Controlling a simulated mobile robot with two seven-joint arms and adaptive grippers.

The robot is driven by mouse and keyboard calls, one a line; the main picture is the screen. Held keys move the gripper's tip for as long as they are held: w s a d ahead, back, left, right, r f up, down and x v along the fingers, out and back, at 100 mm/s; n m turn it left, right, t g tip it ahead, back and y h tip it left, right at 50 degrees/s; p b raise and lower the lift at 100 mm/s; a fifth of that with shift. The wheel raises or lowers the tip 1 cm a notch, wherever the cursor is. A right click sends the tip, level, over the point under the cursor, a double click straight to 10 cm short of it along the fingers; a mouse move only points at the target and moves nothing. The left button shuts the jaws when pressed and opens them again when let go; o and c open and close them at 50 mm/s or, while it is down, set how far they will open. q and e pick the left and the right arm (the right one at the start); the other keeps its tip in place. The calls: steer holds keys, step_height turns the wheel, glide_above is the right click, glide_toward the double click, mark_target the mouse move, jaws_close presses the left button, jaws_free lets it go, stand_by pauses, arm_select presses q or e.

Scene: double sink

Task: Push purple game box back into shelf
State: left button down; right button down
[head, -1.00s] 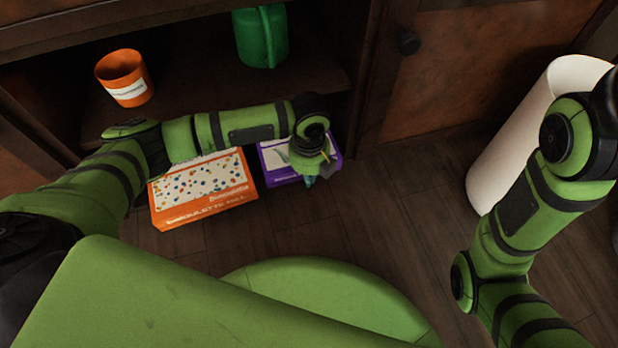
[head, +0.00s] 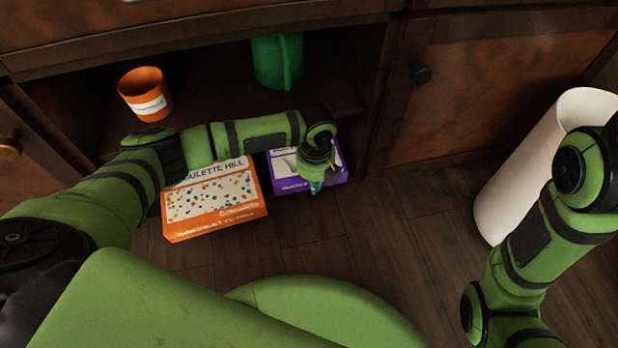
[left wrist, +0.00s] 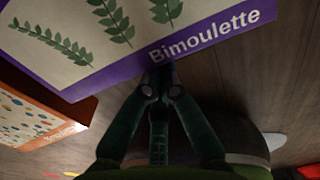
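The purple game box (head: 290,184) sticks out of the shelf's lower opening, beside an orange game box. In the left wrist view the purple box (left wrist: 200,45) shows its purple front edge with "Bimoulette" and leaf pictures on top. My left gripper (head: 316,188) is over the front part of the purple box in the head view, hiding some of it. In the left wrist view its fingers (left wrist: 160,75) come together at the tips, at the box's front edge. They look shut with nothing held; whether they touch the box is unclear. My right gripper is out of view.
The orange game box (head: 212,200) juts out to the left of the purple one. An orange cup (head: 146,92) and a green pitcher (head: 278,62) stand on the shelf (head: 215,92) above. A white cylinder (head: 540,165) stands at right. Wooden floor is clear in front.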

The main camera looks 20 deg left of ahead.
arm_select(q)
steer(key=s+d+p, duration=0.2)
steer(key=s+d, duration=0.2)
steer(key=s, duration=0.2)
steer(key=w+r+n+t+h+p, duration=0.2)
steer(key=w+r+n+p, duration=0.2)
steer(key=r+n+p, duration=1.6)
steer(key=s+a+n+p, duration=0.1)
steer(key=s+a+p, duration=0.4)
steer(key=s+p, duration=0.5)
steer(key=s+a+f+n+y+p, duration=0.1)
steer(key=s+a+p, duration=0.4)
steer(key=s+p, duration=0.6)
steer(key=n+p, duration=0.1)
steer(key=p, duration=0.6)
steer(key=shift+s+f, duration=0.25)
steer(key=shift+s, duration=0.05)
